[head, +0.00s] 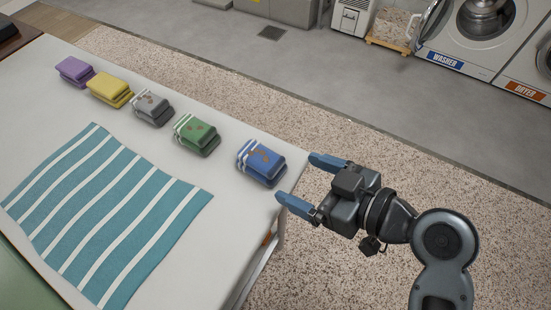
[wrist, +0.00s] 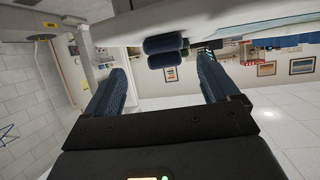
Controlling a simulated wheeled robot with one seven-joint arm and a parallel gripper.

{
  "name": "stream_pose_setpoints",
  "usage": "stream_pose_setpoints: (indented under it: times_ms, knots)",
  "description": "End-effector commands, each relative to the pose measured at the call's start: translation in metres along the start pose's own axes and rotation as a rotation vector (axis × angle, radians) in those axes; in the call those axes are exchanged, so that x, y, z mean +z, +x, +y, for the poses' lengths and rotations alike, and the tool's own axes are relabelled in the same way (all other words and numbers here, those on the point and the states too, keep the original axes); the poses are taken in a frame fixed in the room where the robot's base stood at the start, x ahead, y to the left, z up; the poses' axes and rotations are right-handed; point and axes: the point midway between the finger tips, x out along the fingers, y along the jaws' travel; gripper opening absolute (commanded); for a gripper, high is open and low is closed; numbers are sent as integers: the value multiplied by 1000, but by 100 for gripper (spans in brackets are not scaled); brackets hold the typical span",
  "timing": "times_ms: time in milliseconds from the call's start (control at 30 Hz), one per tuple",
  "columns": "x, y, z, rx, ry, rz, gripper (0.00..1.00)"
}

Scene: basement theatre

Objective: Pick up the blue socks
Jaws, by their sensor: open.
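The blue socks (head: 261,163) are a folded bundle with white stripes, lying near the right edge of the white table in the head view. In the wrist view the blue socks (wrist: 164,51) show ahead, between and beyond the two fingers. My gripper (head: 296,178) is open and empty, with its blue fingertips close to the table's right edge, just right of the socks. I see no contact between fingers and socks. In the wrist view my gripper (wrist: 162,80) shows its fingers spread wide.
Green socks (head: 196,135), grey socks (head: 151,107), yellow socks (head: 109,89) and purple socks (head: 74,71) lie in a row to the left on the table (head: 222,205). A teal striped towel (head: 105,215) lies in front of them. A washer (head: 480,35) stands far back right.

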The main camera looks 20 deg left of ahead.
Motion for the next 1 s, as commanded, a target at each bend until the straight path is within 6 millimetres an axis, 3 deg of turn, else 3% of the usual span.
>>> stream_pose_setpoints:
  times_ms: [200, 733, 1000]
  knots:
    - [-15, 15, -2, -58, -45, 14, 88]
    - [-12, 77, -6, -54, -41, 13, 88]
    - [-11, 84, -6, -52, -42, 13, 88]
